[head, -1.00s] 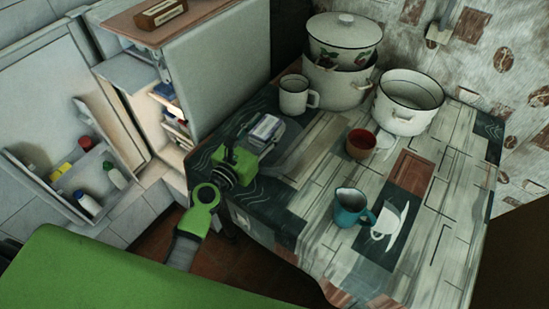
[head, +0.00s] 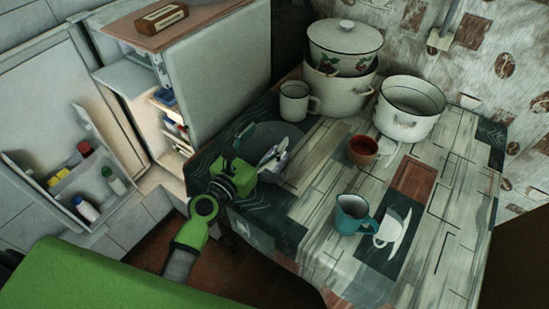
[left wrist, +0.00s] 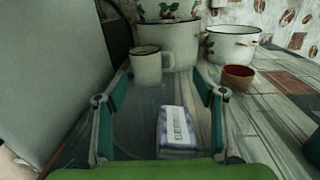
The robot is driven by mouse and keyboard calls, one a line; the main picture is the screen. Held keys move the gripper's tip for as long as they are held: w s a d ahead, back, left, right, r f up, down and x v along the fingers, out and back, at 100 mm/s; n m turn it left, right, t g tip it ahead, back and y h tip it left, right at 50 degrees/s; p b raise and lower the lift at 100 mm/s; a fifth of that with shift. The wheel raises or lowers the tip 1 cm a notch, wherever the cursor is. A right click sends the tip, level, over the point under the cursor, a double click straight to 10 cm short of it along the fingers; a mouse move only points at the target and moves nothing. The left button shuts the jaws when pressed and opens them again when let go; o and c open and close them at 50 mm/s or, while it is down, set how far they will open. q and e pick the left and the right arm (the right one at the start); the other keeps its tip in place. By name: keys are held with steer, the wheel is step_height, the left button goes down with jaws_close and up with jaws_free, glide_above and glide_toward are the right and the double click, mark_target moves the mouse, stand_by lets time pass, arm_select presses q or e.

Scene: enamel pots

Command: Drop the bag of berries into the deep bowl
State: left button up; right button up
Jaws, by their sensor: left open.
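A small white and purple packet, seemingly the bag of berries (head: 280,161), is partly hidden by a finger in the head view. In the left wrist view the packet (left wrist: 178,130) lies low between the fingers, apart from both. My left gripper (head: 257,142) is open above the table's left side; both fingers show in the left wrist view (left wrist: 160,100). A dark grey round shape (head: 285,134) lies beside the packet; I cannot tell if it is a bowl or print. An open white enamel vessel (head: 408,122) stands at the back right. My right gripper is out of view.
A white mug (head: 295,104) and a lidded pot stack (head: 338,92) stand behind the gripper. A red-brown cup or bowl (head: 362,152) and a teal mug (head: 352,215) stand to the right. An open fridge (head: 215,85) is at left.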

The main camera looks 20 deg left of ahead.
arm_select(q)
steer(key=v, duration=1.1)
steer(key=shift+s, duration=0.15)
steer(key=shift+r, duration=0.15)
